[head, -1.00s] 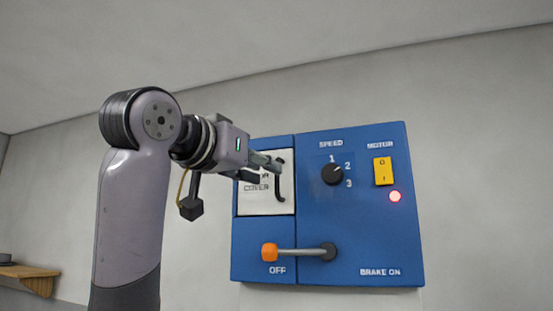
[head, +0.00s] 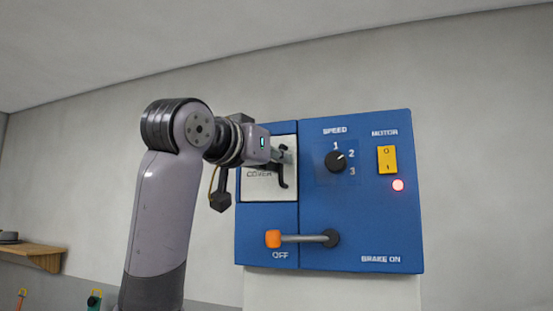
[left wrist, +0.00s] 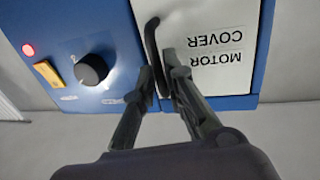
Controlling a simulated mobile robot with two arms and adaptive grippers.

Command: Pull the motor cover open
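The motor cover (head: 287,217) is a white plate at the upper left of the blue machine panel (head: 362,235). It looks flush with the panel. Its dark upright handle (head: 284,180) is on its right side. My left gripper (head: 284,156) is at this handle and hides part of it and of the lettering. In the left wrist view, the cover (left wrist: 238,75) appears upside down. My right gripper is not in view.
The panel also bears a speed knob (head: 336,161), a yellow motor switch (head: 387,160), a lit red lamp (head: 398,185) and an orange-tipped brake lever (head: 273,239) below the cover. A wooden shelf (head: 32,249) is far left. The space right of the panel is clear.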

